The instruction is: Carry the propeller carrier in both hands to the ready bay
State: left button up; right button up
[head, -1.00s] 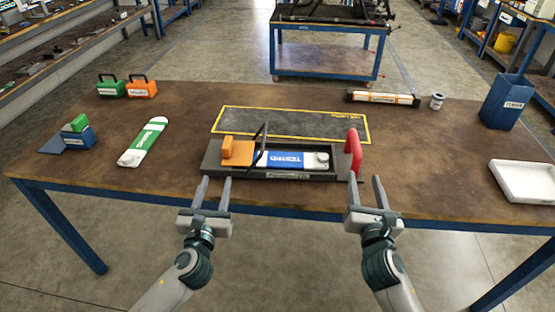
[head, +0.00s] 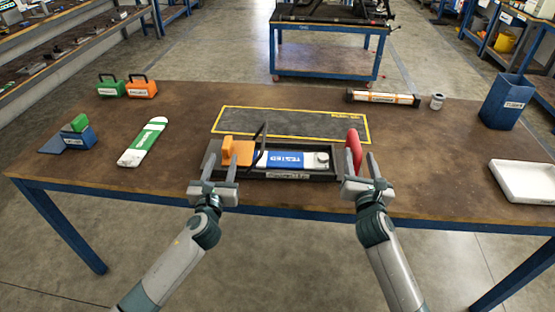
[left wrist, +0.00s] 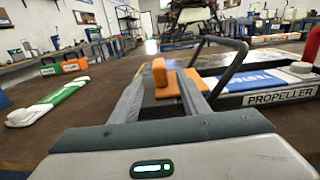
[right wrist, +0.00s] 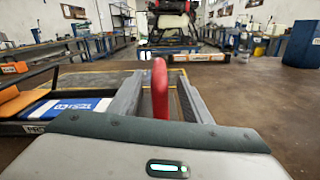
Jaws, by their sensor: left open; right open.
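The propeller carrier (head: 300,178) is a dark tray near the table's front edge, its label reading PROPELLER in the left wrist view (left wrist: 281,97). It holds a blue and white piece (head: 285,160) marked TESTED. An orange grip (head: 238,152) is at its left end and a red grip (head: 353,145) at its right end. My left gripper (head: 223,158) is open, with the orange grip between its fingers in the left wrist view (left wrist: 160,74). My right gripper (head: 361,156) is open, with the red grip between its fingers in the right wrist view (right wrist: 160,88). Contact cannot be told.
A yellow-bordered dark mat (head: 290,122) lies clear just behind the carrier. A green and white piece (head: 143,142) lies left. A white tray (head: 525,182) and a blue bin (head: 507,100) stand right. A thin black hoop (head: 261,143) rises from the carrier's left part.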

aim_at(227, 145)
pick_arm(q)
jog(key=w, duration=0.8)
pick_arm(e)
jog(key=w, duration=0.8)
pick_arm(q)
grip_shut()
pick_arm(e)
grip_shut()
jog(key=shift+r, duration=0.1)
